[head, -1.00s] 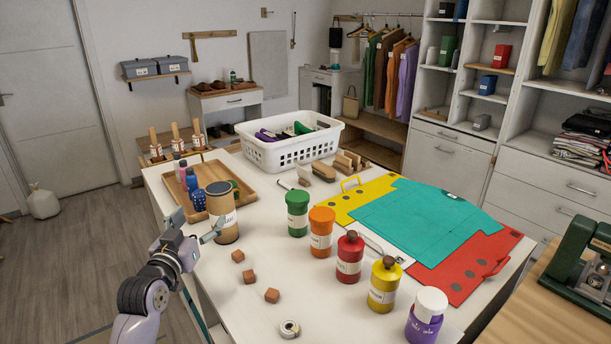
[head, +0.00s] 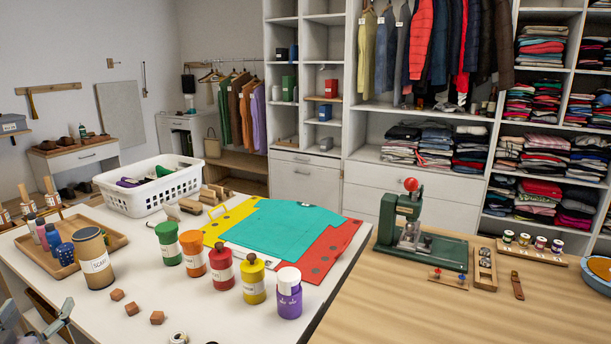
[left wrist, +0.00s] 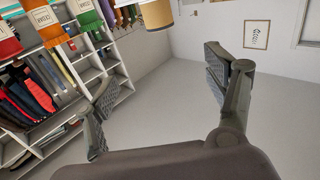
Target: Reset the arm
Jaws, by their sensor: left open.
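My left gripper (head: 52,322) is at the lower left corner of the head view, by the near left edge of the white table (head: 215,305). Part of it is cut off by the frame. In the left wrist view its two fingers (left wrist: 160,95) stand wide apart with nothing between them. That view is tilted, with wall and floor beyond the fingers. A tan labelled canister (head: 93,262) stands on the table beyond the gripper, apart from it. My right gripper is in neither view.
Green (head: 168,243), orange (head: 192,254), red (head: 222,270), yellow (head: 253,280) and purple (head: 289,294) containers stand in a row. Small brown blocks (head: 131,308) lie nearby. A white basket (head: 150,195) stands behind. A green press (head: 400,225) stands on the wooden table (head: 400,300).

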